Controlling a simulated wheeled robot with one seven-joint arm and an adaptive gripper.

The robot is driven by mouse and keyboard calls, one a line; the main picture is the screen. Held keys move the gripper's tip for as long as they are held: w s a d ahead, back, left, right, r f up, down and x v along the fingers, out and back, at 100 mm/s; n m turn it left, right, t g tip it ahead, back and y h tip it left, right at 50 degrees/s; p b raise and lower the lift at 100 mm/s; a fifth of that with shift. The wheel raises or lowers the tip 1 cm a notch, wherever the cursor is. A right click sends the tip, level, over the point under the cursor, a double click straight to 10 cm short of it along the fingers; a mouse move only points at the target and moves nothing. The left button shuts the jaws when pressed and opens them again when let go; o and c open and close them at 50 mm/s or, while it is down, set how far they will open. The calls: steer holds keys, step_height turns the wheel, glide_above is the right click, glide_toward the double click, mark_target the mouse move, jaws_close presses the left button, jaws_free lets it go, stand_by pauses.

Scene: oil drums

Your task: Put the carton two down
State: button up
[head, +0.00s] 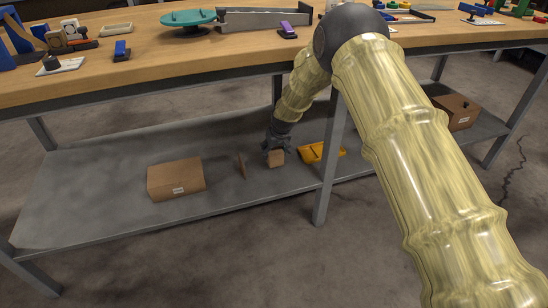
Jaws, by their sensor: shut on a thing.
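My arm reaches past the table's front edge to the lower shelf. My gripper (275,151) points down there and is shut on a small brown carton (276,159). The carton is upright, at or just above the grey shelf; I cannot tell whether it touches. The fingers hide its top. A larger brown carton (176,181) with a white label stands on the shelf to the left. Another labelled brown carton (457,113) stands on the shelf at the far right. I cannot read any number on them.
A thin brown upright piece (242,166) stands just left of my gripper. A yellow tray-like thing (320,152) lies just to the right, near a table leg (329,175). The lower shelf (90,195) is clear at the left. The wooden tabletop (150,62) overhead carries several items.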

step_height(320, 180, down, 3)
steer(key=shift+r+b, duration=0.2)
steer(key=shift+b, duration=0.2)
steer(key=shift+r, duration=0.1)
steer(key=o, duration=0.9)
steer(key=shift+o, duration=0.2)
